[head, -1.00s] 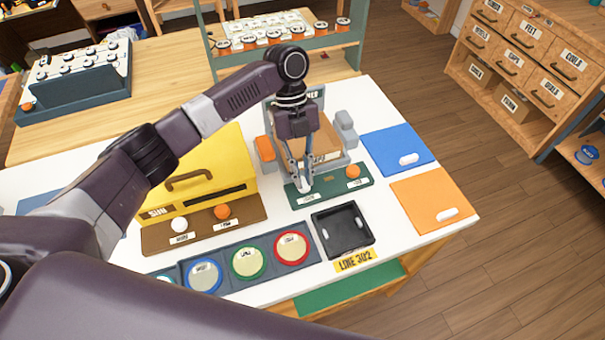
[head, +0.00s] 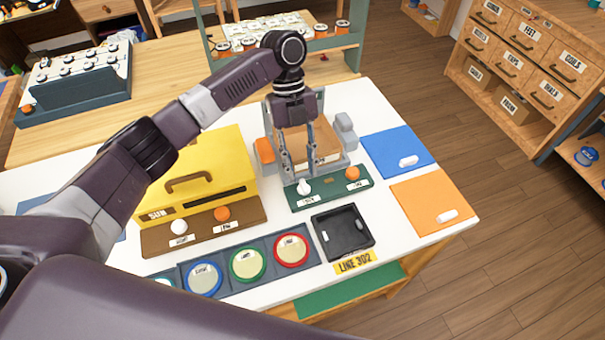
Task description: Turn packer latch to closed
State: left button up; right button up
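The packer is a grey machine with a brown box (head: 326,148) in it, standing behind a dark green panel (head: 330,192). The panel carries a white knob (head: 304,187) on the left and an orange knob (head: 352,173) on the right, each with a small label. An orange block (head: 264,150) is at the packer's left side and a grey block (head: 345,124) at its right. I cannot tell which part is the latch. My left gripper (head: 302,169) points down, open and empty, in front of the packer, just behind and above the white knob. It partly hides the packer. My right gripper is out of view.
A yellow box machine (head: 205,165) with a brown knob panel stands left. In front are round coloured buttons (head: 247,264) and a black tray (head: 343,250). Blue (head: 390,145) and orange (head: 425,190) pads lie right. White table surface is bare between them.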

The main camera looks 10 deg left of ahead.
pick_arm(q)
jog(key=v, duration=0.9)
